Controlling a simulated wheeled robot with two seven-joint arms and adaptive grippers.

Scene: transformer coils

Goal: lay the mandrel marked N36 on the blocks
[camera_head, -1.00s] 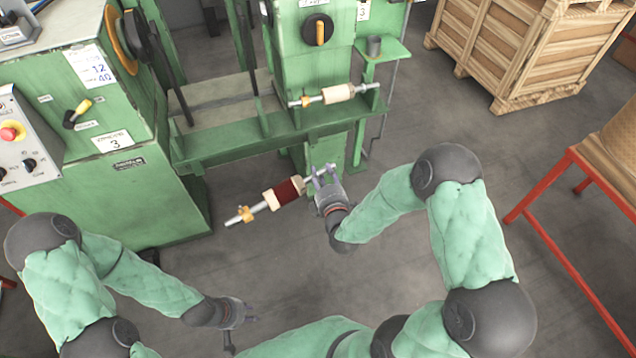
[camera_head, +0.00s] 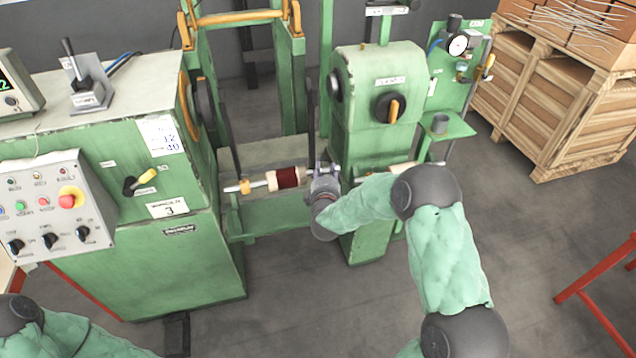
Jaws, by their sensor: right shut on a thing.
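A mandrel with a dark red winding (camera_head: 287,178), cream end pieces and a brass collar at its left end is held by my right gripper (camera_head: 322,172). The gripper is shut on the right end of its metal shaft. The mandrel lies roughly level in the picture, in front of the green winding machine (camera_head: 390,70); I cannot tell whether it touches anything. A second mandrel (camera_head: 402,167) with a pale body is mostly hidden behind my right arm. No N36 mark is readable, and I cannot make out the blocks. My left gripper is out of view.
A control box (camera_head: 50,205) and green cabinet (camera_head: 190,255) stand at left. A wooden crate (camera_head: 545,110) stands at back right, a red frame (camera_head: 590,285) at right. Floor between is clear.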

